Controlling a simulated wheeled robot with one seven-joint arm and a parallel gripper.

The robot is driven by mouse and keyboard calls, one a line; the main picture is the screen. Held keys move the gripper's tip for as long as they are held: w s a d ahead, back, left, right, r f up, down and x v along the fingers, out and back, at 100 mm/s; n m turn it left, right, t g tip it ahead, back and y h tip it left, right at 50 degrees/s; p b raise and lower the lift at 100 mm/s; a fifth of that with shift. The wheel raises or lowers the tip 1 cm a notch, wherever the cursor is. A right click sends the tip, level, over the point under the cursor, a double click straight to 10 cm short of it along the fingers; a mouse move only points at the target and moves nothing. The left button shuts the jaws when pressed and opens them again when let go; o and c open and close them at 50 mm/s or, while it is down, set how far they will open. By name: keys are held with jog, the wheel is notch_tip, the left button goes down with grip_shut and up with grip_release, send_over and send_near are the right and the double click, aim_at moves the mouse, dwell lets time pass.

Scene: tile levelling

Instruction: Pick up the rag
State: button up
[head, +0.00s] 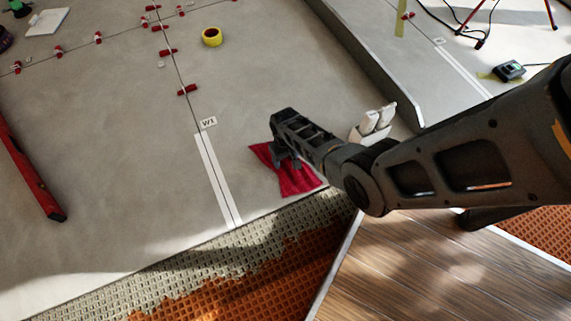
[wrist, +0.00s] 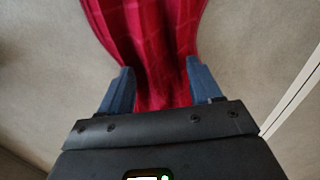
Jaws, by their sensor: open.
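The rag (head: 297,181) is a crumpled dark red cloth lying on the grey tiled floor, close to the tile edge, in the head view. My gripper (head: 284,163) is right over it and hides part of it. In the wrist view the rag (wrist: 155,45) runs from the top edge down between the two blue-grey fingers of my gripper (wrist: 158,88). The fingers are apart, one on each side of the cloth's narrower part. I cannot tell whether the fingers touch the rag or the floor.
A white item (head: 373,122) stands behind my arm, near a low raised edge (head: 375,70). Orange matting (head: 270,270) is in front. Floor left of the rag is mostly clear.

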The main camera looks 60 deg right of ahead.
jog(key=shift+f, duration=0.4)
jog(key=shift+r, duration=0.1)
jog(key=shift+c, duration=0.4)
grip_shut()
jog(key=shift+r, duration=0.1)
